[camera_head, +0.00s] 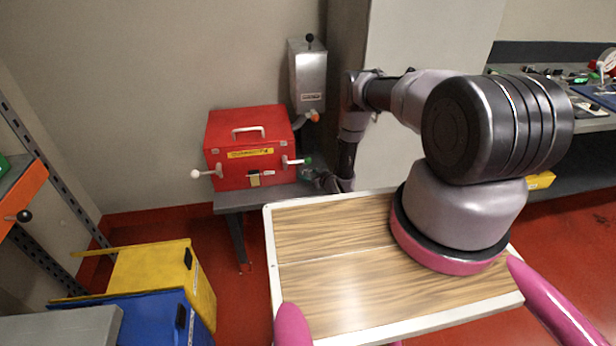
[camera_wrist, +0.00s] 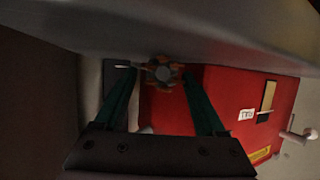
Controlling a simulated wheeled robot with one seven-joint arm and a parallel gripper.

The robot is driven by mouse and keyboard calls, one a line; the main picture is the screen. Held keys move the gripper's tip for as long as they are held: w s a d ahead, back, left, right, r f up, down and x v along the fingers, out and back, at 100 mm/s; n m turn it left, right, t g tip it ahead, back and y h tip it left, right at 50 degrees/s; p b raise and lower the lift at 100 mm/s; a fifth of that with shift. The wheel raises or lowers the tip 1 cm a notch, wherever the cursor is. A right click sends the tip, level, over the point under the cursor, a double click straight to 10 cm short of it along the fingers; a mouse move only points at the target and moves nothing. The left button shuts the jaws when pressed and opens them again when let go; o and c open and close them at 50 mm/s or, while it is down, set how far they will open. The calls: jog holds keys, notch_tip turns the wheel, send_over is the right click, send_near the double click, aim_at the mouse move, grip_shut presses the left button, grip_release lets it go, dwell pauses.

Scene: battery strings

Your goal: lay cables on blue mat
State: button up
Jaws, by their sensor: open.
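My gripper (camera_head: 318,180) is at the right side of a red box, low beside its right-hand white lever (camera_head: 293,162). In the wrist view my gripper (camera_wrist: 160,76) has its two green-dark fingers apart, with a round brown-and-grey fitting (camera_wrist: 163,73) beyond and between the tips. I cannot tell whether they touch it. A green piece (camera_head: 307,173) shows near the fingers in the head view. An orange-ended fitting (camera_head: 315,117) hangs under the grey wall box. A blue mat (camera_head: 598,97) lies on the right bench, partly cut off. No loose cable can be clearly made out.
The red box (camera_head: 240,145) stands on a low grey stand, below a grey wall box (camera_head: 309,75) with a black knob. A bare wood-topped tray (camera_head: 340,290) is in front. Yellow (camera_head: 160,270) and blue (camera_head: 135,318) bins stand at left. The right bench (camera_head: 545,78) holds small items.

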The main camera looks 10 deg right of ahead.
jog(key=shift+w+a+f, duration=0.25)
jog(key=shift+w+f, duration=0.1)
jog(key=shift+w, duration=0.25)
grip_shut()
jog(key=shift+r, duration=0.1)
